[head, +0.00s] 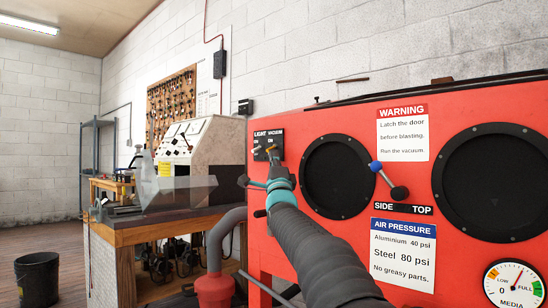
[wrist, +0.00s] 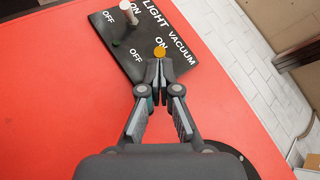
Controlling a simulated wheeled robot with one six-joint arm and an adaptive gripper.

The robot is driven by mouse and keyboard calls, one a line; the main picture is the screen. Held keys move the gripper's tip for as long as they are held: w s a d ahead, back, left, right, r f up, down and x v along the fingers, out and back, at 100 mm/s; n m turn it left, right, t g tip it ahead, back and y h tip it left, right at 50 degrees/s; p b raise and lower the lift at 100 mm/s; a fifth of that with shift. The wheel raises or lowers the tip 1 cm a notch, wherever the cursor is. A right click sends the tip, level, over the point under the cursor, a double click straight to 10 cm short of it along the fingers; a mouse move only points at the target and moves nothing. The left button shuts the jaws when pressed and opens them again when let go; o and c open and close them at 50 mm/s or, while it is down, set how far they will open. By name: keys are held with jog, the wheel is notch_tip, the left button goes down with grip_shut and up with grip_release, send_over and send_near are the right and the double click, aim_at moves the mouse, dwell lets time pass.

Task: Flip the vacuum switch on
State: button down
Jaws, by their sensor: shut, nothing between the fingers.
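The black switch plate (head: 262,142) is on the red cabinet's upper left, labelled LIGHT and VACUUM; it fills the top of the wrist view (wrist: 112,48). The vacuum switch's orange tip (wrist: 160,52) is close to the ON label, and its lever is hidden behind my fingers. The light switch has a pale tip (wrist: 126,5). My gripper (wrist: 158,63) is shut and empty, its fingertips right at the orange tip; I cannot tell whether they touch. In the head view my gripper (head: 275,163) is just below the plate.
The red cabinet (head: 350,130) has round black ports (head: 338,177), a blue-tipped SIDE/TOP lever (head: 388,180), and a gauge (head: 511,284). A wooden bench (head: 150,232) with a clear shield stands left. A black bin (head: 38,276) is on the floor.

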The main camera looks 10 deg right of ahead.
aim_at(271, 148)
jog(key=shift+r+m+h, duration=0.15)
jog(key=shift+m+h, duration=0.15)
jog(key=shift+h, duration=0.1)
jog(key=shift+s+a+r+m+g+h+p, duration=0.15)
jog(key=shift+m+g+h+p, duration=0.15)
jog(key=shift+m+g+h, duration=0.45)
jog(key=shift+r+m, duration=0.1)
jog(key=shift+m, duration=0.25)
jog(key=shift+s+a+r+m+g+h, duration=0.15)
jog(key=shift+a+r+m+g+h, duration=0.15)
jog(key=shift+r, duration=0.25)
jog(key=shift+s+a+r+m+g+h, duration=0.15)
jog(key=shift+r+m, duration=0.15)
jog(key=shift+r, duration=0.2)
jog(key=shift+f+b, duration=0.1)
jog(key=shift+b, duration=0.3)
